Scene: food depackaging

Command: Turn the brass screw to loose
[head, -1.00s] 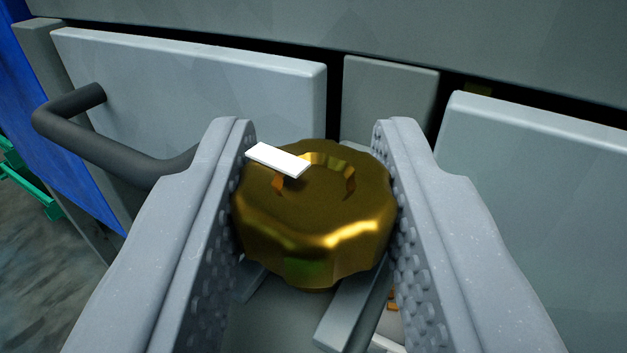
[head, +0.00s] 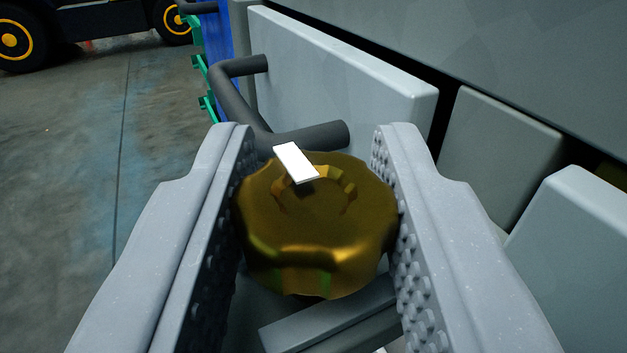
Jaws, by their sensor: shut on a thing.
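The brass screw (head: 315,235) is a large scalloped knob with a recessed ring on its top. It sits in the middle of the head view. A white marker strip (head: 296,162) lies on its top, pointing to the upper left. My gripper (head: 315,190) is shut on the brass screw, with one studded grey finger on its left side and one on its right. The underside of the screw and its shaft are hidden. A grey bar (head: 330,318) shows just below the screw.
A dark bent handle (head: 240,90) stands behind the screw, near a pale grey panel (head: 350,70). More grey panels (head: 580,215) stand to the right. Open floor (head: 90,180) lies at the left, with a dark vehicle with yellow wheel hubs (head: 60,30) beyond.

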